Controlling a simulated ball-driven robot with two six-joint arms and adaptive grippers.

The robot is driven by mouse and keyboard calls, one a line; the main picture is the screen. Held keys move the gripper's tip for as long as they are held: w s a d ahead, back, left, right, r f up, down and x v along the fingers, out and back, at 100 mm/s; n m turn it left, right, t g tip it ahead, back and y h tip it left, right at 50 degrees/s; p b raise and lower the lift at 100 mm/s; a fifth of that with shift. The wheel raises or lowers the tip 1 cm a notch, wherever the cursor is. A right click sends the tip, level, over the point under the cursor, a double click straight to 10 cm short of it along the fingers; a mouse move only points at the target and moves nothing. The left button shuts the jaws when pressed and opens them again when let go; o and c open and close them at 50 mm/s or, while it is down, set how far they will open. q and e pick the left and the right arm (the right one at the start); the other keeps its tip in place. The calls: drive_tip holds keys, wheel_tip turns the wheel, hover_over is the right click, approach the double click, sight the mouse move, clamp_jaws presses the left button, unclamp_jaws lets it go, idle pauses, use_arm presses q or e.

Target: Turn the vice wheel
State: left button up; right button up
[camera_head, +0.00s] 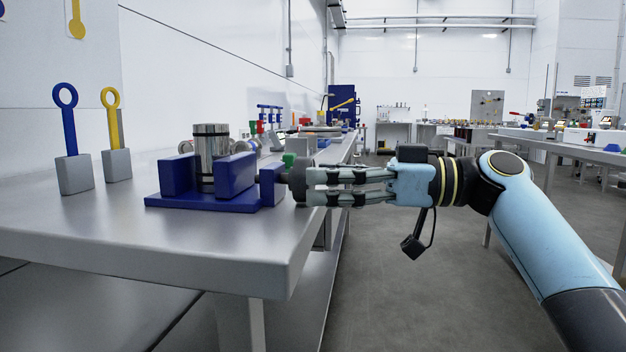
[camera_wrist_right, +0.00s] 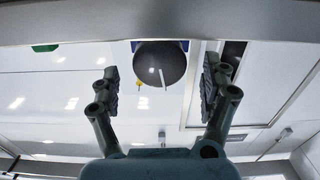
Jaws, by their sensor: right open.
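A blue vice (camera_head: 236,176) stands near the edge of the steel table, with a shiny metal cylinder (camera_head: 211,152) upright between its jaws. Its dark grey wheel (camera_head: 299,182) is on the vice's right side, toward my right gripper (camera_head: 312,186). That gripper is level, with its fingertips at the wheel. In the right wrist view the round wheel (camera_wrist_right: 158,64) with a white line on its face lies between the two spread fingers (camera_wrist_right: 161,76), with a gap on each side. The right gripper is open. My left gripper is out of view.
The steel table (camera_head: 230,250) ends just below the wheel. A blue ring-topped key (camera_head: 67,120) and a yellow one (camera_head: 113,118) stand in grey blocks at left. Small coloured parts lie behind the vice. The floor (camera_head: 400,270) to the right is clear.

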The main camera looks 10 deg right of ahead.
drive_tip(key=shift+x, duration=1.15)
drive_tip(key=shift+f, duration=0.1)
drive_tip(key=c, duration=1.2)
drive_tip(key=shift+r+m+p, duration=0.25)
drive_tip(key=shift+m+p, duration=0.4)
drive_tip(key=shift+m, duration=0.35)
drive_tip(key=shift+m+p, duration=0.5)
drive_tip(key=shift+m, duration=0.3)
drive_tip(key=shift+w+m+p, duration=0.1)
drive_tip(key=shift+m+p, duration=0.35)
drive_tip(key=shift+m, duration=0.55)
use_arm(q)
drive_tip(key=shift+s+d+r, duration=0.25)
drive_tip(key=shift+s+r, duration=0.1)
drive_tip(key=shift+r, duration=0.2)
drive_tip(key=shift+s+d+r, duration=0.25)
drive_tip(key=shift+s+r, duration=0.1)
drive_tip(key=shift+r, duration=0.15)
use_arm(e)
drive_tip(key=shift+f, duration=0.2)
